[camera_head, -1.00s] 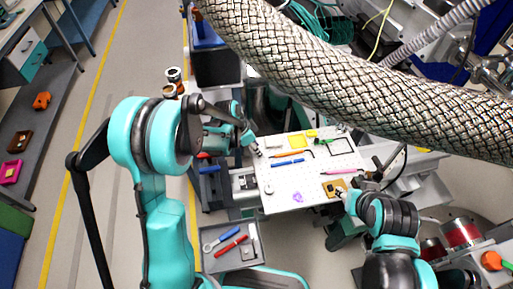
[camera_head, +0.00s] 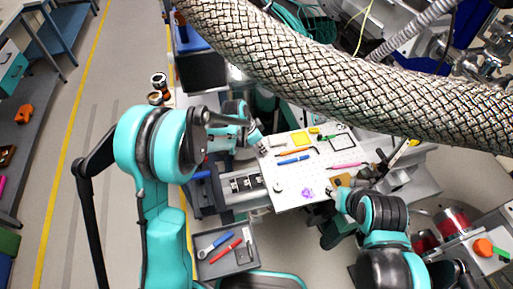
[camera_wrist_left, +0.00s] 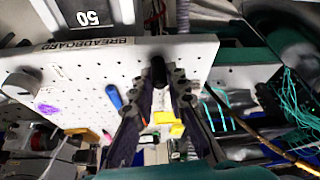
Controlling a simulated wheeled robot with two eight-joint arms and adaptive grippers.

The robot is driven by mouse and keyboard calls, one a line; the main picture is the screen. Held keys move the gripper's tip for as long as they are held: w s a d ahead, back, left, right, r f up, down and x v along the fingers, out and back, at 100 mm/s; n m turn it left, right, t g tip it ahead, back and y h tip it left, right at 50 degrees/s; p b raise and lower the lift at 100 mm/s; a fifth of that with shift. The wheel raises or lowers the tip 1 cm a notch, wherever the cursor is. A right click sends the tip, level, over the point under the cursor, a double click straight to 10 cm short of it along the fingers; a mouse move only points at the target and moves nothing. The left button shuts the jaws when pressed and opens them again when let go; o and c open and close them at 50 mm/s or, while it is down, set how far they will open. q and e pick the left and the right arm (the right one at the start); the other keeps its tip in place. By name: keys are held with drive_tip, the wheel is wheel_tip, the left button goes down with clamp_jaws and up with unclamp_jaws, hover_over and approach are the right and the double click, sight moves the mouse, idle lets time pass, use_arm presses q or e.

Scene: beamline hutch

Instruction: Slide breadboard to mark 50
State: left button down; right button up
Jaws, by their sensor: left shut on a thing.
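The white perforated breadboard (camera_head: 310,172) lies on the bench, and its rim bears a BREADBOARD label in the left wrist view (camera_wrist_left: 140,55). A dark plate with the number 50 (camera_wrist_left: 88,18) shows beyond that edge. My left gripper (camera_head: 262,150) is at the board's upper left corner. In the left wrist view my left gripper (camera_wrist_left: 160,88) is shut around a black knob (camera_wrist_left: 158,70) at the board's edge. My right gripper (camera_head: 334,191) is at the board's lower right edge; its fingers are too small to read.
Pens, a yellow block (camera_head: 314,131) and a purple item (camera_head: 307,192) lie on the board. A rail (camera_head: 245,186) is bare to its left. A grey tray (camera_head: 225,250) with tools stands below. A thick braided hose (camera_head: 350,80) crosses above.

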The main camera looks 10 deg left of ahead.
use_arm(q)
drive_tip(key=c, duration=1.5)
unclamp_jaws()
drive_tip(key=shift+w+d, duration=0.1)
drive_tip(key=shift+d, duration=0.2)
drive_tip(key=shift+a, duration=0.1)
drive_tip(key=shift+a+r, duration=0.1)
drive_tip(key=shift+r, duration=0.15)
drive_tip(key=v, duration=1.1)
drive_tip(key=shift+r, duration=0.25)
